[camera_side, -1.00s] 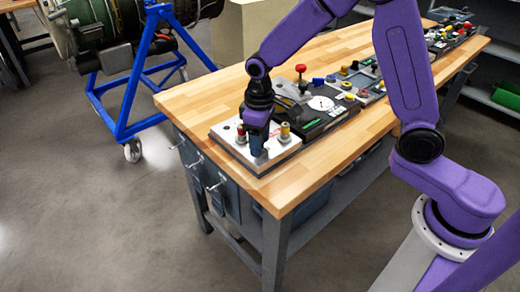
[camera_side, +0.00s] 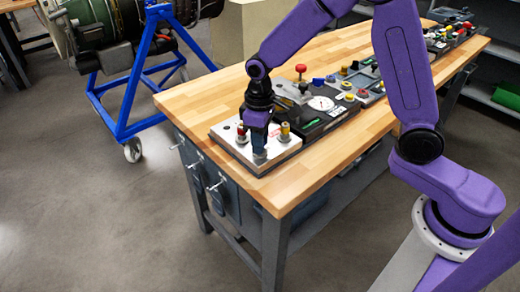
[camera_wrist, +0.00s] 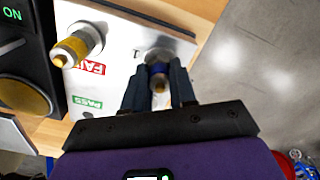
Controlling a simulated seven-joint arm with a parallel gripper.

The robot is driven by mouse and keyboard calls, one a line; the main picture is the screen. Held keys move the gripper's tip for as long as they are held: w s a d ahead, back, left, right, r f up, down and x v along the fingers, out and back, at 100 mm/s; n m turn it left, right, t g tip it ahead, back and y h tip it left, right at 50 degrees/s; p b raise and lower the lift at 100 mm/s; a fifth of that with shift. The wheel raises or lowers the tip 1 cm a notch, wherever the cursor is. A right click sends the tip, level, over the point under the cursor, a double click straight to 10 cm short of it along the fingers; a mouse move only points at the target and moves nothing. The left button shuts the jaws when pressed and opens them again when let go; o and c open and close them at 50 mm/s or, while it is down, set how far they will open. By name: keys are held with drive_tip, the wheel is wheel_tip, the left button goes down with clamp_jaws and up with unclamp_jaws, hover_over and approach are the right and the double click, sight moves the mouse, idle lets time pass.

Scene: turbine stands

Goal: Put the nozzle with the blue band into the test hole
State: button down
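The nozzle with the blue band (camera_wrist: 158,71) is between my gripper's fingers in the wrist view, with both fingers close against its sides. My gripper (camera_side: 260,149) points down over the near part of the light metal plate (camera_side: 273,154). It also shows in the wrist view (camera_wrist: 159,88). A round grey metal fitting (camera_wrist: 158,54) is at the nozzle's far end, by a printed "1". I cannot tell whether this fitting is the test hole or how deep the nozzle sits. In the side view the fingers hide most of the nozzle.
A yellow-banded nozzle (camera_wrist: 76,46) stands on the plate beside FAIL and PASS labels; it also shows in the side view (camera_side: 284,131). Another fitting (camera_side: 241,134) stands left of my gripper. A dark gauge panel (camera_side: 322,108) adjoins the plate. Bare wood (camera_side: 210,100) lies left.

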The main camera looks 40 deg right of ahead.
drive_tip(key=shift+r, duration=0.7)
drive_tip(key=shift+r, duration=2.15)
drive_tip(key=w+d+r+m, duration=0.2)
drive_tip(key=w+d+r, duration=0.35)
drive_tip(key=d, duration=0.45)
drive_tip(key=w+d+r+m, duration=0.3)
drive_tip(key=w+d+r, duration=0.2)
drive_tip(key=w+d, duration=0.3)
drive_tip(key=shift+s+d+f, duration=0.1)
drive_tip(key=shift+d+f, duration=0.1)
drive_tip(key=shift+f, duration=0.6)
drive_tip(key=shift+s+d+f, duration=0.15)
drive_tip(key=shift+d+f, duration=0.05)
drive_tip(key=shift+f, duration=0.55)
drive_tip(key=shift+s+d+f, duration=0.1)
drive_tip(key=shift+d+f, duration=0.1)
drive_tip(key=shift+f, duration=0.6)
drive_tip(key=shift+s+f, duration=0.1)
drive_tip(key=shift+f, duration=1.7)
drive_tip(key=shift+f, duration=0.2)
